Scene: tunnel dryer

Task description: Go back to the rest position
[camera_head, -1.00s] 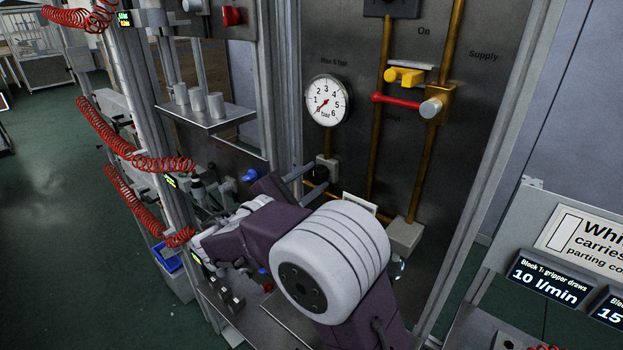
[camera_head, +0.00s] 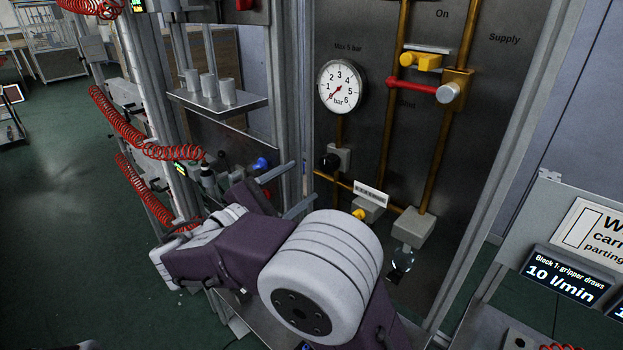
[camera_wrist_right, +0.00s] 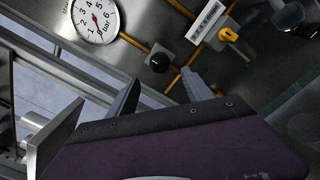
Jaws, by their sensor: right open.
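My right arm, purple and white, reaches up from the bottom of the head view. My right gripper (camera_head: 309,180) is open, with its two grey fingers apart and nothing between them. It is in front of the lower left of the metal supply panel (camera_head: 368,135). In the right wrist view the fingers (camera_wrist_right: 162,74) point towards the panel, below the black knob (camera_wrist_right: 157,62). I cannot tell how close they are to it. My left gripper is not in view.
The panel carries a gauge (camera_head: 340,87), a red-handled valve (camera_head: 410,87), a black knob (camera_head: 328,163) and a yellow knob (camera_head: 359,215). Left are a shelf with metal cylinders (camera_head: 210,92) and red coiled hoses (camera_head: 125,125). A display stand (camera_head: 566,273) is at right. Open green floor lies far left.

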